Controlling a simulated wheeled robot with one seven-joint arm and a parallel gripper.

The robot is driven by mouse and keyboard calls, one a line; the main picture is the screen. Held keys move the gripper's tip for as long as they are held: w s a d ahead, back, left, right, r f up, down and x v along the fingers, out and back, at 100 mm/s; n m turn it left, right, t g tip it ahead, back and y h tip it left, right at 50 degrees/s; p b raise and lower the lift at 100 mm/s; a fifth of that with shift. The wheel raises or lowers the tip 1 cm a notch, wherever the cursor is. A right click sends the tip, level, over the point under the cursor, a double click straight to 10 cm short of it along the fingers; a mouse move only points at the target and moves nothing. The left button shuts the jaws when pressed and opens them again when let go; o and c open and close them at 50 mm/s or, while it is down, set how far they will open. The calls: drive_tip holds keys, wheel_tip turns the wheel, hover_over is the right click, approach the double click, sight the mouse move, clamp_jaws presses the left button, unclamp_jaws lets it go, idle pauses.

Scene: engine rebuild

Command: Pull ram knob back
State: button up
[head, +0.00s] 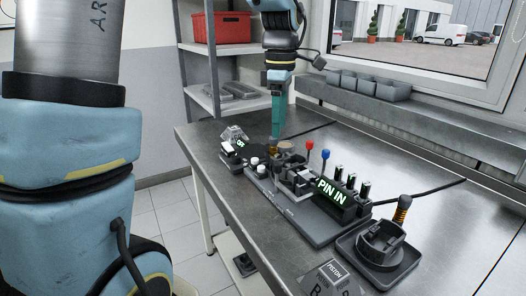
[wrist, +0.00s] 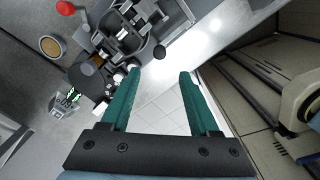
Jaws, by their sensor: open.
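A dark round knob (wrist: 159,52) sits beside the fixture in the wrist view, just beyond my fingertips. I cannot tell for sure which knob is the ram knob. My gripper (wrist: 162,74) has its teal fingers apart, with nothing between them. In the head view my gripper (head: 276,128) points down above the fixture's far left end.
A piston holder (head: 350,249) stands at the near right of the workbench (head: 460,205), by a "PISTON" label (head: 333,270). Grey bins (head: 368,84) line the window ledge. A red crate (head: 222,27) sits on the shelf behind. The bench's right side is mostly clear, crossed by a cable.

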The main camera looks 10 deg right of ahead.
sight(277, 163)
wheel_tip(277, 163, down, 11)
drive_tip(key=shift+r+p, duration=0.15)
drive_tip(key=shift+p, duration=1.1)
drive_tip(key=shift+c, duration=0.4)
clamp_jaws()
